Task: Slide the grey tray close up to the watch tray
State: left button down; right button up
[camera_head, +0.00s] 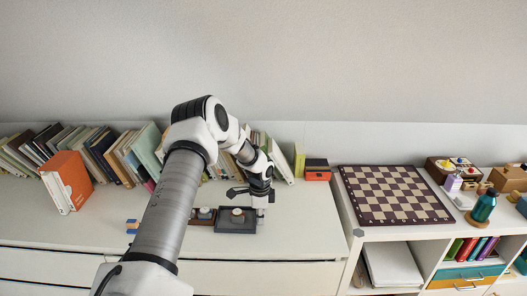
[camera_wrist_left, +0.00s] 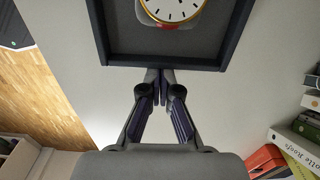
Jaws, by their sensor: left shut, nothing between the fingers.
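The grey tray (camera_head: 250,230) lies on the white cabinet top with a small round-topped item in it. In the left wrist view its dark rim (camera_wrist_left: 225,35) surrounds a gold-rimmed clock face (camera_wrist_left: 172,10). A brown tray (camera_head: 203,223), which looks like the watch tray, lies just left of it with small items in it; my arm partly hides it. The gap between the trays is too small to judge. My left gripper (camera_head: 261,217) points down at the grey tray's right side, shut and empty. Its fingertips (camera_wrist_left: 160,76) are close to the tray wall; contact is unclear.
Leaning books (camera_head: 105,150) line the back, and an orange book (camera_head: 67,182) stands at left. A small blue and orange block (camera_head: 132,226) lies left of my arm. A red box (camera_head: 317,170) and a chessboard (camera_head: 395,194) are at right. The top right of the grey tray is clear.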

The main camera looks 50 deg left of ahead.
pick_arm(q)
notch_tip(320, 180, up, 12)
dwell(0.3)
